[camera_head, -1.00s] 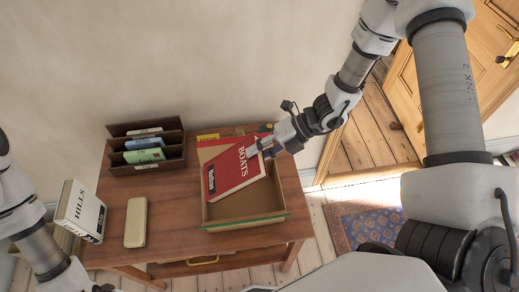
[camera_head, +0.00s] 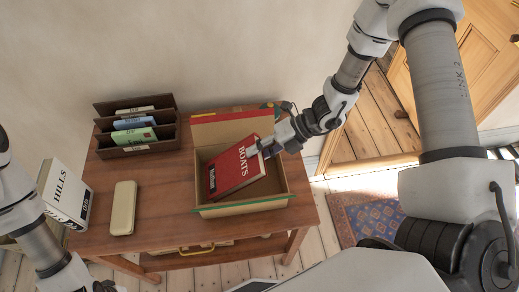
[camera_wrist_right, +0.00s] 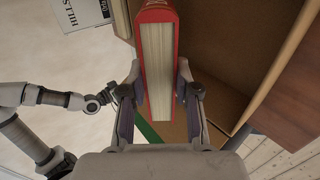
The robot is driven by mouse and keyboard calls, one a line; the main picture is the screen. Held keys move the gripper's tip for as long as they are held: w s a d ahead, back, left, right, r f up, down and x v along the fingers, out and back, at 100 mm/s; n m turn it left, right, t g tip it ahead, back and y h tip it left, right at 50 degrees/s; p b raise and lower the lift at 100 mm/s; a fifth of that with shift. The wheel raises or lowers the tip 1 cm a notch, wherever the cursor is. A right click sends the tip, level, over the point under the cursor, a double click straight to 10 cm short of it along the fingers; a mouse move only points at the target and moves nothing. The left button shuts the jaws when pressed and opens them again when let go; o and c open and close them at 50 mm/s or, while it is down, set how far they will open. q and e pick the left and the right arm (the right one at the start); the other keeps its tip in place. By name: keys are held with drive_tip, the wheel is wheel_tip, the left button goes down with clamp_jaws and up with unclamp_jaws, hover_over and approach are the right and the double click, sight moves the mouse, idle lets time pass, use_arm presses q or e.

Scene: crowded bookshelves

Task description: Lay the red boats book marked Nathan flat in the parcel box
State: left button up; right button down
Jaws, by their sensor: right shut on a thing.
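The red book (camera_head: 238,171) reads BOATS with a dark Nathan label, and is turned slightly and tilted. My right gripper (camera_head: 268,150) is shut on its right edge. In the right wrist view the book (camera_wrist_right: 157,65), its page edges showing, sits between the fingers of the right gripper (camera_wrist_right: 158,100). The open parcel box (camera_head: 245,206) stands on the desk, and the book is over or within its opening; whether it touches the bottom cannot be told. My left gripper (camera_head: 103,287) is only partly visible at the lower left, its jaws unclear.
A white HILLS book (camera_head: 64,196) stands at the desk's left side. A cream case (camera_head: 123,208) lies between it and the box. A dark sorter (camera_head: 137,138) with several coloured items stands at the back left. The box's raised flap (camera_head: 225,130) is behind the book.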

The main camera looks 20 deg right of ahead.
drive_tip(key=shift+f, duration=0.65)
drive_tip(key=c, duration=0.8)
unclamp_jaws()
drive_tip(key=shift+o, duration=0.2)
drive_tip(key=shift+s+d+r+p, duration=0.1)
drive_tip(key=shift+d+r+p, duration=0.25)
drive_tip(key=shift+r+p, duration=0.3)
drive_tip(key=p+v, duration=0.9)
drive_tip(key=p, duration=0.1)
drive_tip(key=shift+a+r, duration=0.3)
drive_tip(key=shift+r, duration=0.05)
